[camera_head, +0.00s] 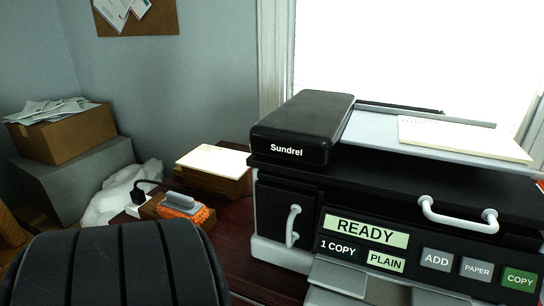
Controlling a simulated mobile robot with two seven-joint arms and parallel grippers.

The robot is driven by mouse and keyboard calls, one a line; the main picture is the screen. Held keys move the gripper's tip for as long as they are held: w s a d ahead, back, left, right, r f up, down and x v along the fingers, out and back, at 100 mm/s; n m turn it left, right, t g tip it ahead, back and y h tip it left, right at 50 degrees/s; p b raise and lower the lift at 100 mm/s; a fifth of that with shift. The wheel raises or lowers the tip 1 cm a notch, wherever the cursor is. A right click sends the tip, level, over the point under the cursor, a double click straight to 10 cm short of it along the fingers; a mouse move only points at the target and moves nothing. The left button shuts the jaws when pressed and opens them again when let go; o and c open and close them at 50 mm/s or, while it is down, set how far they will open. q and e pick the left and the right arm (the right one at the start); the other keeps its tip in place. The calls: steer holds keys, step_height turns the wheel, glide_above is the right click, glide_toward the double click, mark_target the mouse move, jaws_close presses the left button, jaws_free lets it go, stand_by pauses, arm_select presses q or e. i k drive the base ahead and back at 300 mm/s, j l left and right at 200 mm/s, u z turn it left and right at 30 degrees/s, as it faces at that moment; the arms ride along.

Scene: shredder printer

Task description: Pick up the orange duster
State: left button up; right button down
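The orange duster (184,207) has orange bristles under a grey handle. It sits at the left part of the dark red table, on or against a brown wooden block or tray (152,208); I cannot tell which. A black ribbed rounded shape in the lower left foreground stands in front of the table near the duster and hides what is below it. Neither of my grippers can be made out in this view.
A large black and grey printer (285,175) marked Sundrel fills the right, its display reading READY. A wooden box with paper (212,161) stands behind the duster. A black plug (139,195) is beside it. A cardboard box (62,135) stands far left.

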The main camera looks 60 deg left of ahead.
mark_target(175, 205)
steer(key=u, duration=2.7)
